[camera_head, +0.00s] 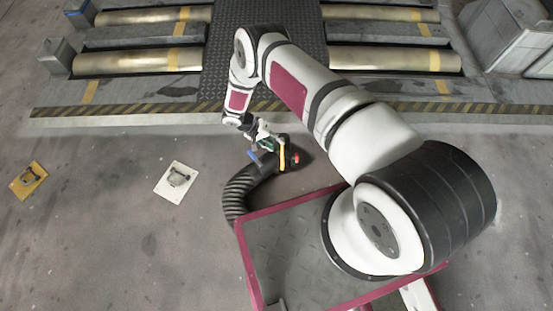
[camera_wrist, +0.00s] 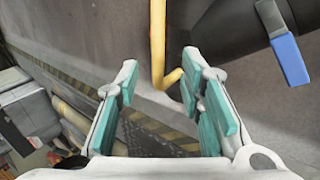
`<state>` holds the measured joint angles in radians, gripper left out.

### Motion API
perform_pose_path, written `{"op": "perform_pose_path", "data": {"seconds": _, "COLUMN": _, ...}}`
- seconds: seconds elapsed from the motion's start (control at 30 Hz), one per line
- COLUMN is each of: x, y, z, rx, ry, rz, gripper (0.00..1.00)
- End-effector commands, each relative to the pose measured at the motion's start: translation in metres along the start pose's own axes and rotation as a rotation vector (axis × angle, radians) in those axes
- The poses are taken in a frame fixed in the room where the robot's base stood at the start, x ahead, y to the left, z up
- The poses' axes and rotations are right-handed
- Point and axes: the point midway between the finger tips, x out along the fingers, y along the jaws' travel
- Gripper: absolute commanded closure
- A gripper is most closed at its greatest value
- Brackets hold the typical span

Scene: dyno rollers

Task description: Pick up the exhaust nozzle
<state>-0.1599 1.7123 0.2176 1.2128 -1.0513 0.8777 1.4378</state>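The exhaust nozzle (camera_head: 285,153) is a dark nozzle on the end of a black ribbed hose (camera_head: 238,194), lying on the floor just beyond my base. It has a yellow handle (camera_head: 282,156), a blue lever and a red part. In the wrist view, the yellow handle (camera_wrist: 157,40) reaches down between the fingertips, its bent end close to the right finger. The black nozzle body (camera_wrist: 225,32) and the blue lever (camera_wrist: 289,59) are at upper right. My gripper (camera_wrist: 160,72) is open, with teal pads apart. In the head view, my gripper (camera_head: 266,143) is at the nozzle, partly overlapping it.
Metal rollers (camera_head: 138,61) and a striped edge (camera_head: 150,111) lie beyond. A white plate (camera_head: 176,182) and a yellow plate (camera_head: 28,180) are on the floor at left. Grey cabinets (camera_head: 505,33) stand at upper right. The floor at left is mostly clear.

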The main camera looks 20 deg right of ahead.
Motion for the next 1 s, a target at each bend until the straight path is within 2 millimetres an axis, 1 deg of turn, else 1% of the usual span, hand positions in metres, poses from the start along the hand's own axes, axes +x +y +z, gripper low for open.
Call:
{"op": "perform_pose_path", "data": {"seconds": 0.17, "x": 0.012, "y": 0.0, "z": 0.001, "rx": 0.001, "ry": -0.001, "rz": 0.0, "gripper": 0.65}}
{"op": "perform_pose_path", "data": {"seconds": 0.4, "x": 0.046, "y": 0.001, "z": 0.005, "rx": 0.001, "ry": -0.002, "rz": 0.0, "gripper": 0.65}}
{"op": "perform_pose_path", "data": {"seconds": 0.5, "x": 0.054, "y": 0.001, "z": 0.005, "rx": 0.0, "ry": 0.0, "rz": 0.0, "gripper": 0.65}}
{"op": "perform_pose_path", "data": {"seconds": 0.77, "x": 0.057, "y": 0.002, "z": 0.004, "rx": 0.0, "ry": 0.001, "rz": 0.0, "gripper": 0.65}}
{"op": "perform_pose_path", "data": {"seconds": 0.8, "x": 0.057, "y": 0.002, "z": 0.004, "rx": 0.0, "ry": 0.001, "rz": 0.0, "gripper": 0.67}}
{"op": "perform_pose_path", "data": {"seconds": 0.87, "x": 0.056, "y": 0.002, "z": 0.004, "rx": 0.0, "ry": 0.001, "rz": 0.0, "gripper": 0.81}}
{"op": "perform_pose_path", "data": {"seconds": 0.9, "x": 0.056, "y": 0.002, "z": 0.004, "rx": 0.0, "ry": 0.001, "rz": 0.0, "gripper": 0.9}}
{"op": "perform_pose_path", "data": {"seconds": 0.93, "x": 0.056, "y": 0.002, "z": 0.004, "rx": 0.0, "ry": 0.001, "rz": 0.0, "gripper": 0.97}}
{"op": "perform_pose_path", "data": {"seconds": 0.97, "x": 0.056, "y": 0.002, "z": 0.004, "rx": 0.0, "ry": 0.001, "rz": 0.0, "gripper": 1.0}}
{"op": "perform_pose_path", "data": {"seconds": 1.0, "x": 0.056, "y": 0.002, "z": 0.004, "rx": 0.0, "ry": 0.001, "rz": 0.0, "gripper": 1.0}}
